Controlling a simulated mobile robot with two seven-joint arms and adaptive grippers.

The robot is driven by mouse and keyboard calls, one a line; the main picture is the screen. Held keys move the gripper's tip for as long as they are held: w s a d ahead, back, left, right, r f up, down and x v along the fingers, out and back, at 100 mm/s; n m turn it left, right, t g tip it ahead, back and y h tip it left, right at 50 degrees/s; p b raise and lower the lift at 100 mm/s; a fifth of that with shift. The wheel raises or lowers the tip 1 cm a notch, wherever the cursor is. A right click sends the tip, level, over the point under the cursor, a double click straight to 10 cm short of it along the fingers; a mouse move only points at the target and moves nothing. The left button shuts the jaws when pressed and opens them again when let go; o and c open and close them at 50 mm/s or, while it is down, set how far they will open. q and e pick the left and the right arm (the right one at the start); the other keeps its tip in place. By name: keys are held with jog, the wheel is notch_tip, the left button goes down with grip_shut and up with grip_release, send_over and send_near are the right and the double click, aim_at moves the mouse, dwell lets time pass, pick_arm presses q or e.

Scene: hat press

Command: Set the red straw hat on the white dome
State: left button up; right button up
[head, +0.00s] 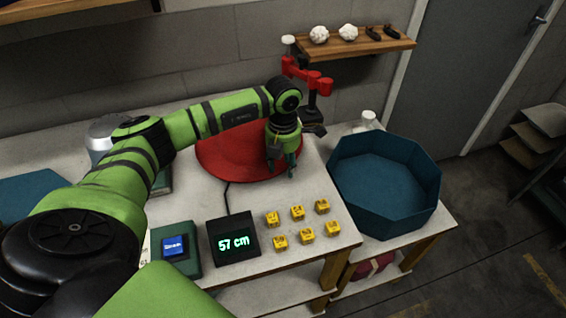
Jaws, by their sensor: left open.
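The red straw hat (222,160) lies on the white table, a wide red disc partly covered by my left arm. My left gripper (281,168) is open and points down at the hat's right side. I cannot tell whether its fingers touch the brim. I cannot make out the white dome for certain. A rounded pale grey object (103,132) stands at the left behind my arm, mostly hidden. My right gripper is out of view.
A red lever press (318,82) stands behind my gripper. A deep blue octagonal bin (385,207) stands right. A wooden shelf (352,47) hangs behind.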

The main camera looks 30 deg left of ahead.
pick_arm(q)
notch_tip(320, 180, up, 12)
dwell(0.4)
jog(key=shift+f, duration=0.15)
